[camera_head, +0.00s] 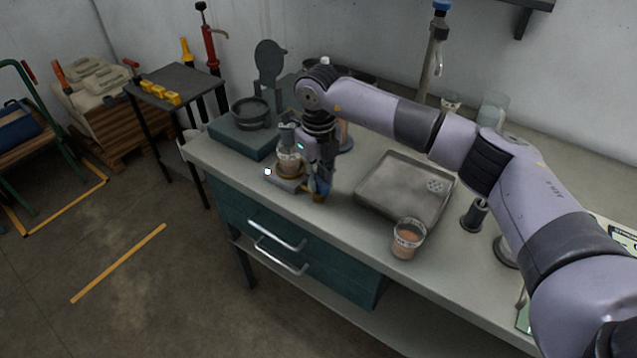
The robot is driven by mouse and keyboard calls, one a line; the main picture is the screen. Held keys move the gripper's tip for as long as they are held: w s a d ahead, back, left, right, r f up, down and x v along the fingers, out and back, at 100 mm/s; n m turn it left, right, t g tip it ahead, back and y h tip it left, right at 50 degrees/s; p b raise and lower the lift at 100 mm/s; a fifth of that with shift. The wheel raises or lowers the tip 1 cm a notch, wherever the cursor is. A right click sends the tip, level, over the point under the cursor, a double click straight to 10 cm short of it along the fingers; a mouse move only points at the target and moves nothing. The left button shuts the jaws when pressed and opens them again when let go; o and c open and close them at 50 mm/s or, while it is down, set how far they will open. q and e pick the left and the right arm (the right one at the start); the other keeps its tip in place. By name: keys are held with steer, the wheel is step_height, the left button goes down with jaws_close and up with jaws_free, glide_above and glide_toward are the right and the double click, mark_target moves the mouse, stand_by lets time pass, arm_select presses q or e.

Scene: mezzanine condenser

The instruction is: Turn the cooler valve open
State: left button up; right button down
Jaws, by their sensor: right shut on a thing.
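My right gripper (316,182) reaches down over the bench's left part, just right of a small grey stand. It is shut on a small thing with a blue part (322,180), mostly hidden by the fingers. I cannot tell if this is the cooler valve. The small stand (284,181) has a white knob at its left and carries a glass vessel (289,161) with brownish contents, close beside the gripper. A tall metal fitting (433,52) with a blue top stands at the back of the bench. My left gripper is not in view.
A metal tray (385,198) lies mid-bench, with a cup of brown liquid (407,238) in front. A teal box with a dark round pan (251,113) stands at the back left. Glass containers (492,109) stand at the back. Floor at the left front is clear.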

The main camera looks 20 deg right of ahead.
mark_target(318, 180)
steer(key=shift+w+n+b, duration=0.1)
steer(key=shift+n+b, duration=0.25)
steer(key=shift+n, duration=0.15)
steer(key=shift+r, duration=0.1)
steer(key=c, duration=1.5)
jaws_free()
step_height(318, 180, up, 12)
steer(key=shift+f, duration=0.1)
